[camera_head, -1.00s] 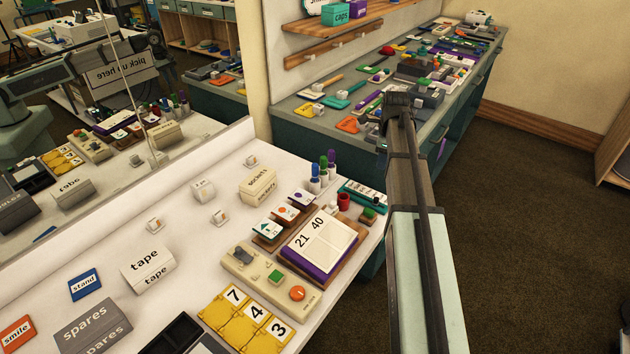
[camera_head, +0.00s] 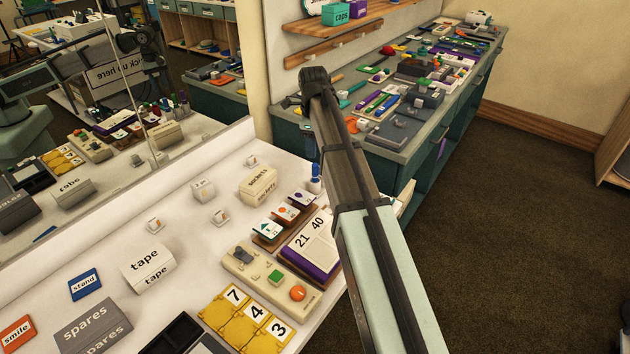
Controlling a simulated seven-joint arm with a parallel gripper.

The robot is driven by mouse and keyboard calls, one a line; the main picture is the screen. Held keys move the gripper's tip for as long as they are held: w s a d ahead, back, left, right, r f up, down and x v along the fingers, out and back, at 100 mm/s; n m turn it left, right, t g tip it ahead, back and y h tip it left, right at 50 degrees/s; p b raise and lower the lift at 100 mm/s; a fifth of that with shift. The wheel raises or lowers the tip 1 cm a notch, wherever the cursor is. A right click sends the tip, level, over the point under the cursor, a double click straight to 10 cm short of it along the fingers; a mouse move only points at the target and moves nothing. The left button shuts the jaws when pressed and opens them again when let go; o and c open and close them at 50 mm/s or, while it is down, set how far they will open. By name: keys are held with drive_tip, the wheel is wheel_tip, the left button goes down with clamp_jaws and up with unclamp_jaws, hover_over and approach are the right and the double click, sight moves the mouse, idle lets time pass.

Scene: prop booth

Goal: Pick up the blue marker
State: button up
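The blue marker (camera_head: 315,177) stands upright at the back right of the white table, just left of my arm. Its lower part shows pale below the blue cap. The green and purple markers beside it are hidden behind my arm. My arm crosses the picture from the lower right, and its dark end joint stands above and behind the markers in the picture. My gripper's fingers do not show; they are hidden behind or below the arm. No contact with the blue marker is visible.
A cream sockets box (camera_head: 259,183) stands left of the blue marker. Small picture cards (camera_head: 284,211) and a calendar block (camera_head: 308,238) lie in front. A mirror (camera_head: 80,120) borders the table's back left. A crowded teal bench (camera_head: 300,133) stands behind.

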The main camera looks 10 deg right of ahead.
sight(315, 165)
drive_tip(key=shift+d+f, duration=0.15)
drive_tip(key=shift+f, duration=2.4)
drive_tip(key=shift+d+f, duration=0.15)
drive_tip(key=shift+f, duration=2.35)
drive_tip(key=shift+c, duration=0.4)
clamp_jaws()
